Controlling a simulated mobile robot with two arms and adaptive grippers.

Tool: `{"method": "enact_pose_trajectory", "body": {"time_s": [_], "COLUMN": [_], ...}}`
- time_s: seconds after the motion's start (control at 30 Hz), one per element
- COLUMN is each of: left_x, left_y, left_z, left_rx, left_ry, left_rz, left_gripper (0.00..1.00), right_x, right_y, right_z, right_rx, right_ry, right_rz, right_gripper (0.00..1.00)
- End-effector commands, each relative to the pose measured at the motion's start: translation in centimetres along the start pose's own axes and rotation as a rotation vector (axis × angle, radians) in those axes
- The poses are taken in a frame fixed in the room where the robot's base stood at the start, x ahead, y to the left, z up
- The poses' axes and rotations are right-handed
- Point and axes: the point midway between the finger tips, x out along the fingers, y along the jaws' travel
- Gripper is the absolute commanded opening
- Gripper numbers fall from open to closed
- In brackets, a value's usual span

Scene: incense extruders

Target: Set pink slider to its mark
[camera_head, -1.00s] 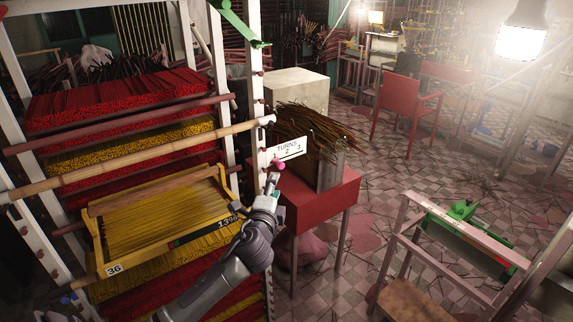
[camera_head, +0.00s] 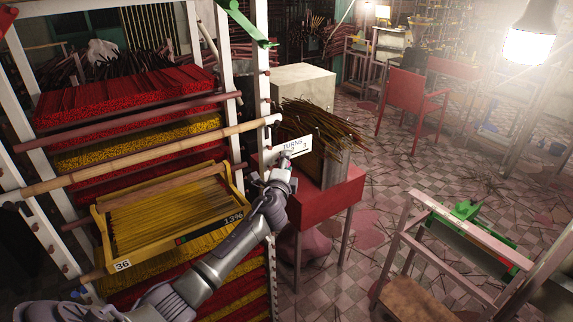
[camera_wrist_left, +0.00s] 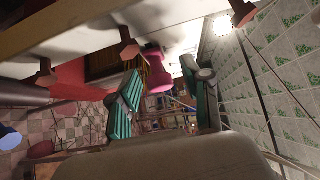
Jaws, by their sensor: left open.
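The pink slider (camera_wrist_left: 156,75) is a small rounded knob in the left wrist view, lying between and just beyond my left gripper's two green-padded fingers. My left gripper (camera_head: 284,160) is open in front of the white TURNS sign (camera_head: 292,147), which has numbers under its word. It also shows in the left wrist view (camera_wrist_left: 164,88). The fingers are apart with a gap around the knob; whether either touches it I cannot tell. In the head view the slider is hidden behind the gripper. The right gripper is out of view.
The white rack post (camera_head: 263,110) with pegs stands just left of the gripper. A red table (camera_head: 338,197) with a bundle of dark sticks (camera_head: 322,128) is close at right.

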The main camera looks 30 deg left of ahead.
Motion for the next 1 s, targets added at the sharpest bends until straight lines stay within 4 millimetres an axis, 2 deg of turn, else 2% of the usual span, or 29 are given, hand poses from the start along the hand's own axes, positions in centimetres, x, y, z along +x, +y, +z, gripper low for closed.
{"method": "enact_pose_trajectory", "body": {"time_s": [0.03, 0.3, 0.6, 0.8, 1.0], "left_x": [0.0, 0.0, 0.1, 2.1, 3.2], "left_y": [0.0, 0.0, 0.1, 0.5, 0.1], "left_z": [0.0, 0.0, -0.1, -2.0, -3.1], "left_rx": [0.0, 0.0, -0.001, -0.005, -0.001], "left_ry": [0.0, 0.0, -0.001, -0.002, -0.002], "left_rz": [0.0, 0.0, 0.001, 0.0, 0.001], "left_gripper": [0.43, 0.0, 0.0, 0.0, 0.0], "right_x": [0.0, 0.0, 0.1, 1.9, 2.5], "right_y": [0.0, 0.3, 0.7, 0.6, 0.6], "right_z": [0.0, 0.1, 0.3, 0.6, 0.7], "right_rx": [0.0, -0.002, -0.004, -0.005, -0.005], "right_ry": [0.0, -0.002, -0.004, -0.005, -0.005], "right_rz": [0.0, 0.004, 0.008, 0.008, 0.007], "right_gripper": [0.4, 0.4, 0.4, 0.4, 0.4]}}
